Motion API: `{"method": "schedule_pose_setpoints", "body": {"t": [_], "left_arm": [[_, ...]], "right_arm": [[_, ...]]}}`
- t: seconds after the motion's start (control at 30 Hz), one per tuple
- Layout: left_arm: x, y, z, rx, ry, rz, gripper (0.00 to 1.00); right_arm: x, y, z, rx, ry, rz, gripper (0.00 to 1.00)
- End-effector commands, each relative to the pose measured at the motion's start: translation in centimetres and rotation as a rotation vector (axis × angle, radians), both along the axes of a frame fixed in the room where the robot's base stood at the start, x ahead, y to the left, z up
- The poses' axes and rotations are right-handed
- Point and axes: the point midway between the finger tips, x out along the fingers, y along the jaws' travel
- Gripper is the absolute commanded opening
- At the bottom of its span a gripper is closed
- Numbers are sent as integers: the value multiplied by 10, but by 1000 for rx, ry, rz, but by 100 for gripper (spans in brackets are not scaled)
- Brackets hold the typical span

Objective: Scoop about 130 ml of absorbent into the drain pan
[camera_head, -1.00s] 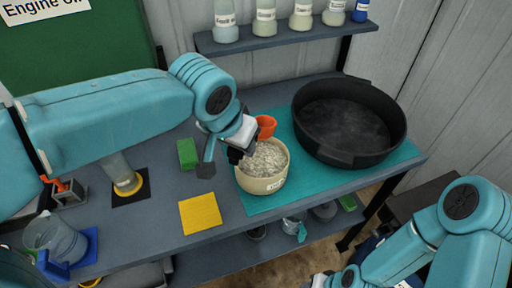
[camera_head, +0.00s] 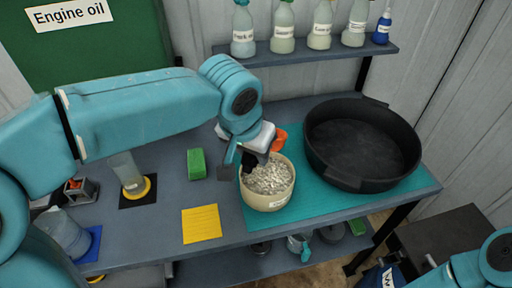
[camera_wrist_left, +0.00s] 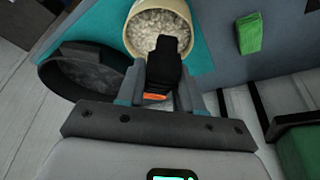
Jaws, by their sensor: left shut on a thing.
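A cream tub (camera_head: 268,200) holds pale granular absorbent (camera_head: 268,178) and stands on the left part of the teal mat (camera_head: 315,203). The wide black drain pan (camera_head: 360,145) stands to its right on the mat; I see no absorbent in it. My left gripper (camera_head: 248,163) is shut at the tub's back rim, on the black handle of an orange scoop (camera_head: 281,138). The wrist view shows the black handle (camera_wrist_left: 168,65) between the fingers, over the tub (camera_wrist_left: 158,8), with a bit of orange below. The fingers partly hide the scoop. My right gripper is out of view; only part of its arm shows at lower right.
A green block (camera_head: 196,163) and a yellow pad (camera_head: 202,223) lie left of the tub. A clear beaker (camera_head: 127,172) and a jug (camera_head: 66,235) stand further left. A shelf (camera_head: 300,54) with several bottles is behind.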

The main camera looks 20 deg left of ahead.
Motion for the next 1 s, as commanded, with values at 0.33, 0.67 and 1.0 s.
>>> {"method": "schedule_pose_setpoints", "body": {"t": [0.33, 0.67, 1.0], "left_arm": [[8, -2, -28, 16, 131, -1, 0], [11, -4, -64, 22, 188, -2, 0], [11, -4, -95, 23, 188, -3, 0]], "right_arm": [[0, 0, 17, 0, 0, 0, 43], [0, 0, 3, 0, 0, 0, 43], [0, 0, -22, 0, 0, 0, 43]]}}
